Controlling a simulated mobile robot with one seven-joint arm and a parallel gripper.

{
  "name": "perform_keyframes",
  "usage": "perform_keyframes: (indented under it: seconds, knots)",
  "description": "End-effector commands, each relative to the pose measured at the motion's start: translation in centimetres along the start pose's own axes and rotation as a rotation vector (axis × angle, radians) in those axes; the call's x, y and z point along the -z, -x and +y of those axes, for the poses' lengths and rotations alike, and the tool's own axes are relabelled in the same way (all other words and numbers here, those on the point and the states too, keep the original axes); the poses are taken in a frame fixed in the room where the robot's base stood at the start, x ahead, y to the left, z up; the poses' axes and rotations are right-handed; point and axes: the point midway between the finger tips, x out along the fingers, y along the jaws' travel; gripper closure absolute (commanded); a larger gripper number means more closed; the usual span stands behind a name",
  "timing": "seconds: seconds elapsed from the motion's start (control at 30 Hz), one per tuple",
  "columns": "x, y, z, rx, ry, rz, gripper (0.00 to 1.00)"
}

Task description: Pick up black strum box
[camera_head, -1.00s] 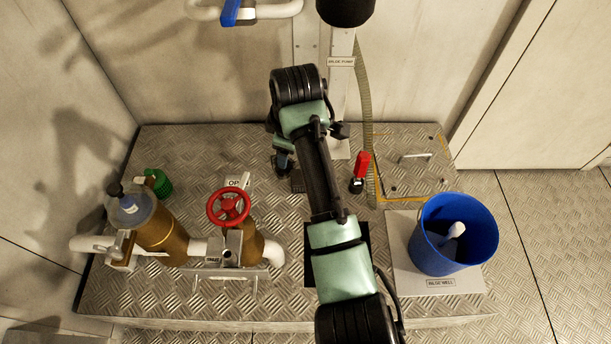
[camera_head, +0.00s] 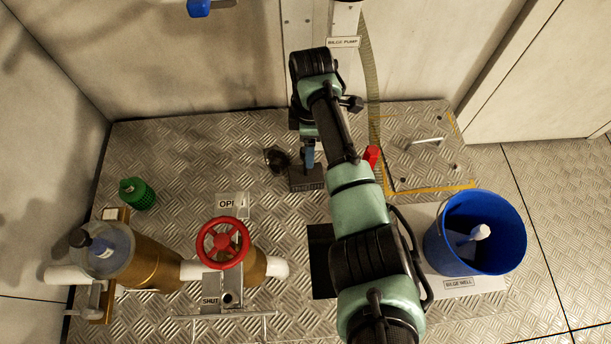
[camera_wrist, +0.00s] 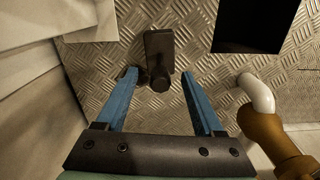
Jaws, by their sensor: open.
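The black strum box (camera_head: 306,182) lies on the tread-plate floor, below the bilge pump column. In the wrist view the strum box (camera_wrist: 159,45) is a dark block with a round stub towards me. My gripper (camera_head: 309,158) points down at it and partly hides it in the head view. In the wrist view my gripper (camera_wrist: 160,74) is open, with one blue finger on each side of the stub. The jaws hold nothing. I cannot tell whether a finger touches the box.
A dark square opening (camera_head: 322,258) lies in front of the box. A red handwheel valve (camera_head: 223,243), brass strainer (camera_head: 150,262) and green basket (camera_head: 137,193) stand left. A blue bucket (camera_head: 442,240) and a red handle (camera_head: 371,157) are right.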

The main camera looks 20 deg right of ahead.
Motion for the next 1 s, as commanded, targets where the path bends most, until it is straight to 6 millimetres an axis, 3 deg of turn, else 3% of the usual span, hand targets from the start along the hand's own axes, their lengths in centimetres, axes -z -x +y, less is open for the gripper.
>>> perform_keyframes:
  seconds: [0.27, 0.6, 0.87, 1.0]
  knots:
    - [0.2, -1.7, 0.0, -0.001, 0.001, 0.0, 0.31]
    - [0.7, -6.1, -0.1, -0.002, -0.001, -0.001, 0.31]
    - [0.7, -6.1, -0.1, -0.002, -0.001, 0.0, 0.31]
    - [0.7, -6.1, -0.1, -0.002, -0.001, 0.0, 0.54]
